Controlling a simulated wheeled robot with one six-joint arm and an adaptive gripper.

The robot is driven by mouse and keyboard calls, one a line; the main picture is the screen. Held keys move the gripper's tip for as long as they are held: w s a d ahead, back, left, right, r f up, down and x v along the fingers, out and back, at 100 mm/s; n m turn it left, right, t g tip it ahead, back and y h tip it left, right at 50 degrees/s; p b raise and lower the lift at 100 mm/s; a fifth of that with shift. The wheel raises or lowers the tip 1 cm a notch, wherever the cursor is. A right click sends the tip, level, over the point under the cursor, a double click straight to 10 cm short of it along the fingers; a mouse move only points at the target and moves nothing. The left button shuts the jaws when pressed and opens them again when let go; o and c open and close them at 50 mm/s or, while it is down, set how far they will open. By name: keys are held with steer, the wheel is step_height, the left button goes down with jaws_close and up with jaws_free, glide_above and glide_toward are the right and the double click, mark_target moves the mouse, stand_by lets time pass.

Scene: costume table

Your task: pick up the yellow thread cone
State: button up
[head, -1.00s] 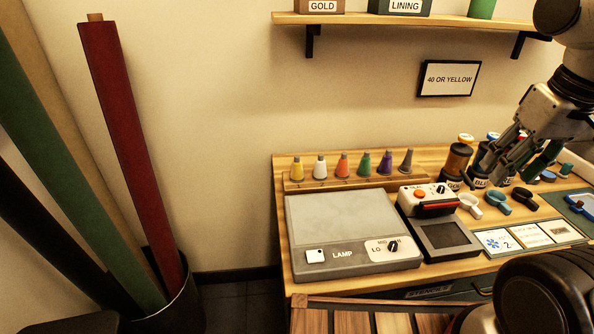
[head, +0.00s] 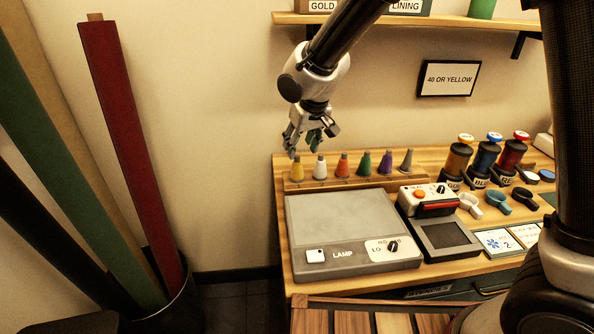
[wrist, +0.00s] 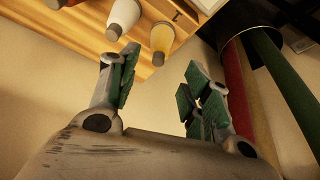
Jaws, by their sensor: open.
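The yellow thread cone (head: 297,169) stands upright at the left end of a row of cones at the back left of the table. It also shows in the wrist view (wrist: 161,40), next to the white cone (wrist: 124,15). My gripper (head: 305,146) hangs above and close to the yellow and white cones, fingers pointing down. Its two fingers with green pads (wrist: 158,84) are spread apart with nothing between them. In the wrist view the yellow cone lies beyond the fingertips, apart from them.
The white cone (head: 320,167) stands just right of the yellow one, then the orange cone (head: 343,165) and several more. A grey lamp box (head: 345,225) fills the table in front. Fabric rolls (head: 133,150) stand in a bin at left. A wall shelf (head: 440,20) is above.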

mark_target(298, 157)
steer(key=x, duration=0.7)
steer(key=shift+w+f, duration=0.1)
steer(key=c, duration=0.9)
